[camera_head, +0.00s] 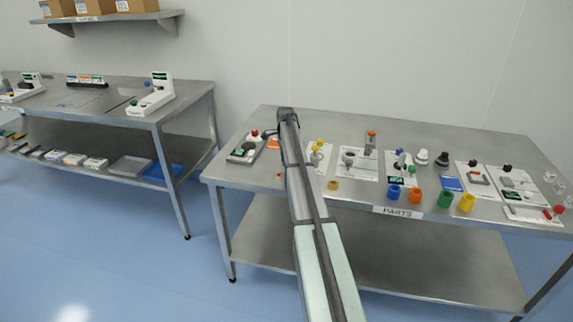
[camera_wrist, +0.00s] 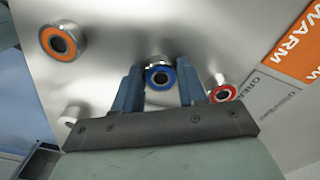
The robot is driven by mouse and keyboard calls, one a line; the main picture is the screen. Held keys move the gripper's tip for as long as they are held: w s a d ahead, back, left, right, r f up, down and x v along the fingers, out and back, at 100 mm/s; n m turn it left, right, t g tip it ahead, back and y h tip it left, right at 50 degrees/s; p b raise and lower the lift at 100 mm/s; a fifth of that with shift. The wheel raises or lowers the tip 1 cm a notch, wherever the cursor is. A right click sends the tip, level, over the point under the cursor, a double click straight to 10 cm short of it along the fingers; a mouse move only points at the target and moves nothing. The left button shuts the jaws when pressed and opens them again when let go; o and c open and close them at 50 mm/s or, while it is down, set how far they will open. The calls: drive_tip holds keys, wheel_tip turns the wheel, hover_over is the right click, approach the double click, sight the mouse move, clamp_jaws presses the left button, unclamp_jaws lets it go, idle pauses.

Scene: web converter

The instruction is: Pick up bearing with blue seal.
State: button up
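The bearing with the blue seal (camera_wrist: 159,76) is a small metal ring on the steel table, seen in the wrist view. My gripper (camera_wrist: 160,82) is open, with one dark blue finger on each side of this bearing. Narrow gaps seem to show between the fingers and the ring; I cannot tell the height of the fingertips above the table. A bearing with an orange seal (camera_wrist: 62,41) lies to the upper left. A bearing with a red seal (camera_wrist: 222,93) is just right of the right finger. In the head view my arm hides the blue-sealed bearing.
An orange label reading WARM (camera_wrist: 293,47) and a grey label (camera_wrist: 277,97) lie to the right. A small pale cylinder (camera_wrist: 71,116) stands left of my gripper. In the head view, several fixtures and coloured cups, including a blue cup (camera_head: 393,193), fill the table's right side.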

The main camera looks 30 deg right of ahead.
drive_tip(key=c, duration=0.6)
drive_tip(key=shift+r, duration=0.1)
